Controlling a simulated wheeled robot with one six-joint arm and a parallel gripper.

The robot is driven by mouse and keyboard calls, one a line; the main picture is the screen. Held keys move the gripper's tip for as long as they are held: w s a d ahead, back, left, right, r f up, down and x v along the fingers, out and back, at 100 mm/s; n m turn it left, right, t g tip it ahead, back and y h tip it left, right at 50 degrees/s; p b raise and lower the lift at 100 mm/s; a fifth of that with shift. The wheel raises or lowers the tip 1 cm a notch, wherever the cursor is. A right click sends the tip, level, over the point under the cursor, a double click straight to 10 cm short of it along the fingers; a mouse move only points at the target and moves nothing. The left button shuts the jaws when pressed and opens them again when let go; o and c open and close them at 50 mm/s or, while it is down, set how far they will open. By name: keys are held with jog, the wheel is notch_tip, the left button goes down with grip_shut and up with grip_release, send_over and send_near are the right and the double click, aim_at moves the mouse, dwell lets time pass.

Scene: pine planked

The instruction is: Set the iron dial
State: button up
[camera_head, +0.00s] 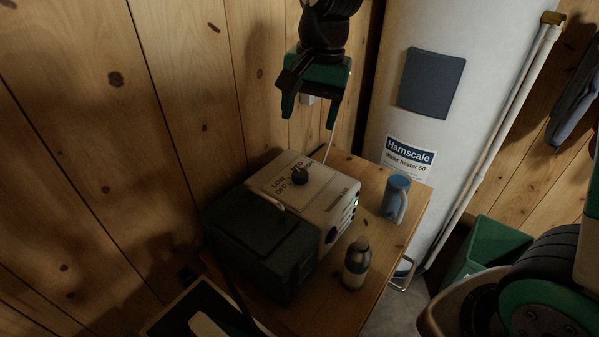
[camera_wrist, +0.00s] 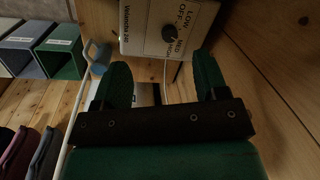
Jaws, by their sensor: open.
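The dial is a black round knob (camera_head: 300,175) on the pale top panel of a box-shaped unit (camera_head: 325,200). The lettering around it includes LOW, OFF and MED; I cannot tell which mark the knob points at. In the wrist view the dial (camera_wrist: 168,33) shows beyond the fingers, near the top edge. My gripper (camera_head: 311,112) is open and empty, fingers pointing down, above and apart from the dial. Its two green fingers also show in the wrist view (camera_wrist: 161,75), with nothing between them touching either one.
The unit stands on a wooden cabinet (camera_head: 390,225) by the plank wall. A white cord hangs behind. A water heater (camera_head: 405,30) and green bin (camera_head: 490,245) are to the right.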

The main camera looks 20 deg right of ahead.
aim_at(300, 172)
jog(key=w+d+f+m+h, duration=0.1)
jog(key=w+d+f+m, duration=0.1)
jog(key=w+f+m, duration=0.4)
jog(key=shift+m, duration=0.4)
jog(key=w+f+p, duration=0.1)
jog(key=f, duration=0.4)
jog(key=w+f+p, duration=0.1)
jog(key=f, duration=0.4)
jog(key=w+f, duration=0.1)
jog(key=f, duration=0.4)
jog(key=shift+w+a+p, duration=0.1)
jog(key=shift+a+p, duration=0.05)
jog(key=shift+p, duration=0.25)
jog(key=shift+c, duration=0.3)
jog(key=c, duration=0.9)
